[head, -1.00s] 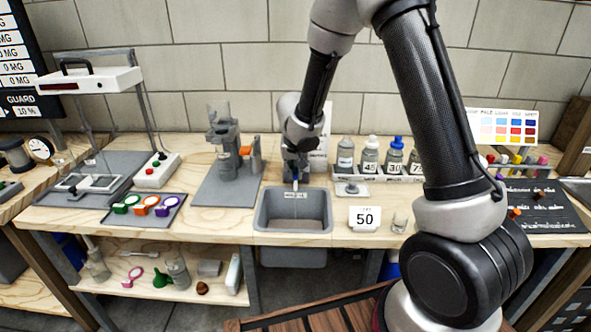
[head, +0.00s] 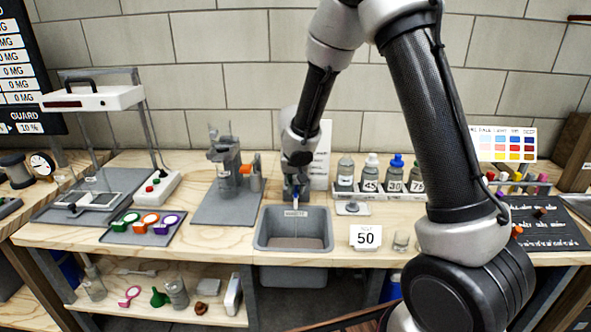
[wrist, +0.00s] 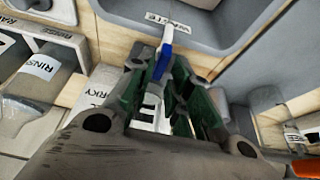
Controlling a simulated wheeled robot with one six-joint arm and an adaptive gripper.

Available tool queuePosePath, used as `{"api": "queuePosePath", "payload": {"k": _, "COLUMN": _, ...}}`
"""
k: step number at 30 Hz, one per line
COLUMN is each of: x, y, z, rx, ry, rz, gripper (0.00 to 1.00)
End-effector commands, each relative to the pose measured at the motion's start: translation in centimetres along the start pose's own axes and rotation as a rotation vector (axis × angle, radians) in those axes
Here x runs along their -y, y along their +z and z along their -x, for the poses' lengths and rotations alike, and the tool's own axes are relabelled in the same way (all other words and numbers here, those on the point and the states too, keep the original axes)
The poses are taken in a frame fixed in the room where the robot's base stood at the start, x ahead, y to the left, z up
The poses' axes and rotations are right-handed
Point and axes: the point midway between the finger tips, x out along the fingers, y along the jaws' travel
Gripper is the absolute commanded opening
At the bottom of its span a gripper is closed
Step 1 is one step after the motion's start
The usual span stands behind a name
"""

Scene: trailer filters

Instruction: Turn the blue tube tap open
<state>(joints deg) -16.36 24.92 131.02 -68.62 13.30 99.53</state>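A slim white piece with a blue part (wrist: 163,62) shows in the wrist view, reaching over the edge of the waste basin; the blue part looks like the tap. My gripper (wrist: 160,75) has one finger on each side of it, with the blue part near the fingertips. Whether the fingers press on it cannot be told. In the head view my gripper (head: 294,188) points down at the back rim of the basin, and a small blue patch shows at its tips. The gripper hides most of what stands behind it.
The grey waste basin (head: 262,238) is just in front of the gripper. Left is a grey stand (head: 222,160) with an orange part; right are labelled bottles (head: 371,172) in a rack. A "50" card (head: 366,237) and a small glass (head: 401,241) stand at the front edge.

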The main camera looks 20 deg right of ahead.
Motion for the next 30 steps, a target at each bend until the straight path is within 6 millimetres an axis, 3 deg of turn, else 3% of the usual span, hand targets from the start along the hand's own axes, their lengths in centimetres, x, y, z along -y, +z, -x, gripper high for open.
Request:
{"api": "queuePosePath", "payload": {"k": 10, "x": 0.2, "y": 0.0, "z": 6.8, "rx": -0.003, "ry": -0.006, "rz": 0.001, "gripper": 0.20}}
{"api": "queuePosePath", "payload": {"k": 15, "x": 0.1, "y": 0.0, "z": 9.2, "rx": 0.000, "ry": -0.004, "rz": 0.001, "gripper": 0.20}}
{"api": "queuePosePath", "payload": {"k": 30, "x": 0.0, "y": 0.1, "z": 10.0, "rx": 0.003, "ry": -0.002, "rz": 0.022, "gripper": 0.20}}
